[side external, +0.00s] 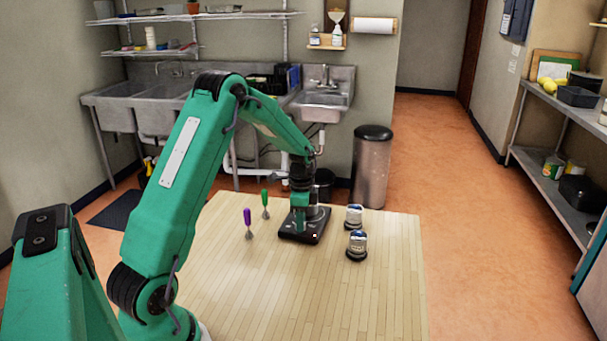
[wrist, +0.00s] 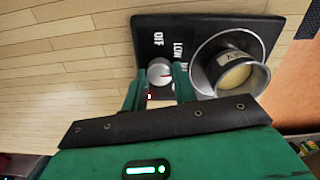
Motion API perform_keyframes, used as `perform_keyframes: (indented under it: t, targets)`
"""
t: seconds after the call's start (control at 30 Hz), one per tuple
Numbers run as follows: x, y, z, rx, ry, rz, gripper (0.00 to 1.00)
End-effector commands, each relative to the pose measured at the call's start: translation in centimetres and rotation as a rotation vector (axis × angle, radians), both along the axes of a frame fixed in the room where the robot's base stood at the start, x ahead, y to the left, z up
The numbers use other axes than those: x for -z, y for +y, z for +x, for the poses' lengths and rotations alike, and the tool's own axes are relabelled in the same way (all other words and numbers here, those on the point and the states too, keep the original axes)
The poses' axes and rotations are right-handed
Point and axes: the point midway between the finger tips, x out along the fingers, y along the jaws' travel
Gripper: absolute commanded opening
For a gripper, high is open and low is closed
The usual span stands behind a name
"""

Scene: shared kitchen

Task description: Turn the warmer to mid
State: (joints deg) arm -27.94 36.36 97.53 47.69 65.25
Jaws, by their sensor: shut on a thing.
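The warmer (side external: 291,236) is a flat black unit on the wooden table. In the wrist view its black top (wrist: 200,25) carries white OFF and LOW lettering; a further label is mostly hidden by a finger. A metal cup (wrist: 262,78) with pale yellow contents and a partly readable label stands on the warmer beside the right finger.
Two small labelled jars (side external: 354,218) (side external: 357,247) stand right of the warmer. A purple-handled tool (side external: 248,219) and a green-handled tool (side external: 265,201) stand to its left. The front of the table (side external: 330,300) is clear. A bin (side external: 372,168) stands on the floor behind.

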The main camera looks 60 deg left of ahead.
Motion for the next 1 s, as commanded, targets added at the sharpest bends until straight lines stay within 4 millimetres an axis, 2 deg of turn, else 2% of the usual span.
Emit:
perform_keyframes:
  t: [0.1, 0.13, 0.23, 0.67, 1.0]
  targets:
    - [0.0, 0.0, 0.1, 0.001, -0.001, 0.0, 0.05]
    - [0.0, 0.0, 0.1, 0.0, -0.001, 0.0, 0.31]
    - [0.0, 0.0, 0.1, 0.0, -0.001, 0.001, 0.49]
    - [-0.5, 0.0, 0.1, -0.001, -0.002, 0.001, 0.49]
    - [-4.1, 0.1, 0.2, -0.001, -0.004, 0.002, 0.49]
